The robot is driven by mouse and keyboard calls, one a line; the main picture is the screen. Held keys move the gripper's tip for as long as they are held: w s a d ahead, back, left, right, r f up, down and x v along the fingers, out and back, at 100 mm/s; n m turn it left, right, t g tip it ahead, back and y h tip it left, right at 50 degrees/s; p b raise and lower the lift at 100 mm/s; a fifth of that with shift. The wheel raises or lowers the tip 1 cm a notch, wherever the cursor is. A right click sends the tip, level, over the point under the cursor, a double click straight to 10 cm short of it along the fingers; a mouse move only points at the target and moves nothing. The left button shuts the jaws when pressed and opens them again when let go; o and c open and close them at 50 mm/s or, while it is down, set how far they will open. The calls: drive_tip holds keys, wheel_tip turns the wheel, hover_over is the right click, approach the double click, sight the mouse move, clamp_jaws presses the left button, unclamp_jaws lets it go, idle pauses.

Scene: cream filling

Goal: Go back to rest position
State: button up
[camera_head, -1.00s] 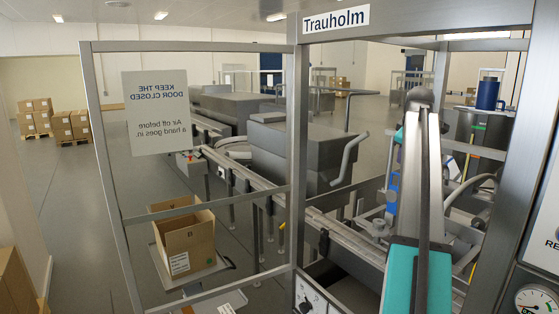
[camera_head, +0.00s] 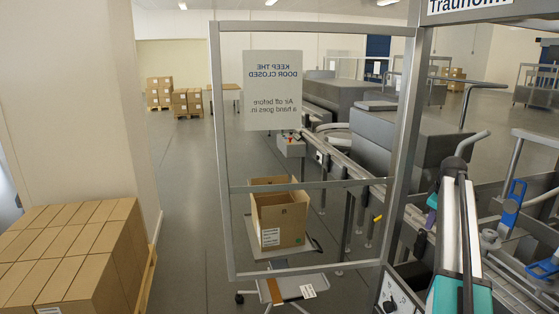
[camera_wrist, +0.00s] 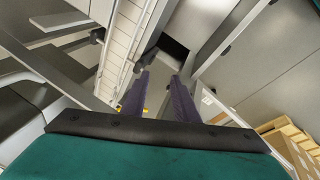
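My gripper (camera_wrist: 160,76) shows in the wrist view as two dark purple fingers. They stand apart with nothing between them, above the floor and the machine frame. In the head view my arm, with its teal cover, rises at the lower right in front of the machine. My fingers are not clear in the head view. The task names no other object.
A glass door (camera_head: 232,170) in a metal frame stands open left of my arm. Behind it is an open carton (camera_head: 279,222) on a stand. A pallet of boxes (camera_head: 75,250) stands at the left. A conveyor machine (camera_head: 375,140) runs behind. Floor between pallet and door is clear.

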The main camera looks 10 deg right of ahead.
drive_tip(key=s+a+f+n+g+y, duration=0.1)
drive_tip(key=s+a+f+g, duration=0.1)
drive_tip(key=a+f, duration=1.3)
drive_tip(key=s+a+f+n+g+y, duration=0.1)
drive_tip(key=s+a+f+g, duration=0.1)
drive_tip(key=a+f, duration=1.3)
drive_tip(key=s+a+f+g+b, duration=0.1)
drive_tip(key=s+a+f, duration=0.1)
drive_tip(key=s+f, duration=0.35)
drive_tip(key=s+a+f, duration=0.2)
drive_tip(key=f, duration=0.6)
drive_tip(key=s+a+f+g, duration=0.2)
drive_tip(key=s+a+f, duration=0.4)
drive_tip(key=s, duration=0.3)
drive_tip(key=s+a+f+g, duration=0.1)
drive_tip(key=s+a+f, duration=0.5)
drive_tip(key=s, duration=0.4)
drive_tip(key=s+a+f+m+g, duration=0.1)
drive_tip(key=s+m, duration=0.6)
drive_tip(key=s, duration=1)
drive_tip(key=shift+s+a+f+m+g+b, duration=0.3)
drive_tip(key=shift+a+f+m+b, duration=0.1)
drive_tip(key=shift+a+f, duration=0.25)
drive_tip(key=shift+r, duration=0.1)
